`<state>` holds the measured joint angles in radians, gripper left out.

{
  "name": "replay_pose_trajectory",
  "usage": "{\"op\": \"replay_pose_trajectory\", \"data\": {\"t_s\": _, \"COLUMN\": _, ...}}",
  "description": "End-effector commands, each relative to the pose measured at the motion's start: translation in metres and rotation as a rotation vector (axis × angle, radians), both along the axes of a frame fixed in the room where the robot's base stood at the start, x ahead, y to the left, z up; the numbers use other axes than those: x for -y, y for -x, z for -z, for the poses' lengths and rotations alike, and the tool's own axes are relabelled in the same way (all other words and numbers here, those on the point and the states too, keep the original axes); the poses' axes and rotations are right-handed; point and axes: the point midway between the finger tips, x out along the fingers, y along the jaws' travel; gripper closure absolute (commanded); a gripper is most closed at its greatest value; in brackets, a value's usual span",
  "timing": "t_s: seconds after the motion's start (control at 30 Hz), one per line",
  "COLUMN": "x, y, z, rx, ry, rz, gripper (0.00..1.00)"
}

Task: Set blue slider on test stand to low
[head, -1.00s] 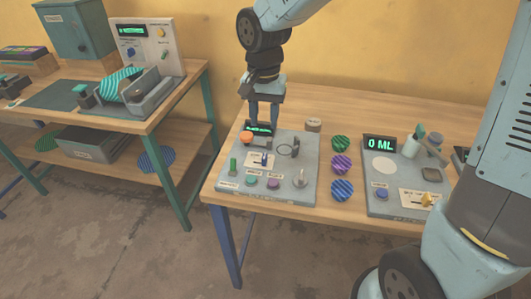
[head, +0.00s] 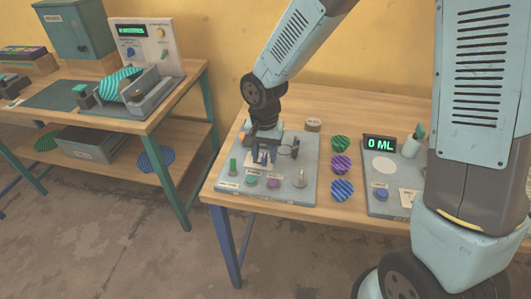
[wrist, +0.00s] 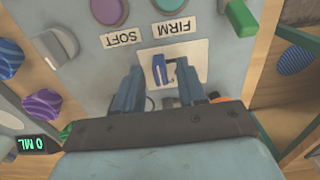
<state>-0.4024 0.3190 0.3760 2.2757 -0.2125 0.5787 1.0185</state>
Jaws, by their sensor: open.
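The test stand (head: 283,170) is a grey panel on the right-hand table; it also fills much of the wrist view (wrist: 85,85). In the wrist view, the blue slider (wrist: 160,67) stands up from a slot in a white plate (wrist: 190,58). My gripper (wrist: 158,78) is open, with one blue finger on each side of the slider, apart from it as far as I can see. In the head view, my gripper (head: 262,158) is low over the stand and largely hides the slider. Any slider markings are not readable.
In the wrist view, purple (wrist: 108,10) and green (wrist: 168,3) buttons sit beyond the SOFT and FIRM labels. In the head view, striped discs (head: 341,163) lie right of the stand.

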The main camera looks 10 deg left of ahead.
Motion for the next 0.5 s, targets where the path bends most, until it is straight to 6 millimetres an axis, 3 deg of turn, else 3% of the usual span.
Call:
{"op": "replay_pose_trajectory", "data": {"t_s": 0.2, "x": -0.0002, "y": 0.0, "z": -0.0001, "rx": 0.0, "ry": 0.0, "rz": 0.0, "gripper": 0.61}}
{"op": "replay_pose_trajectory", "data": {"t_s": 0.5, "x": -0.0004, "y": 0.0001, "z": -0.0003, "rx": 0.0, "ry": 0.0, "rz": -0.001, "gripper": 0.9}}
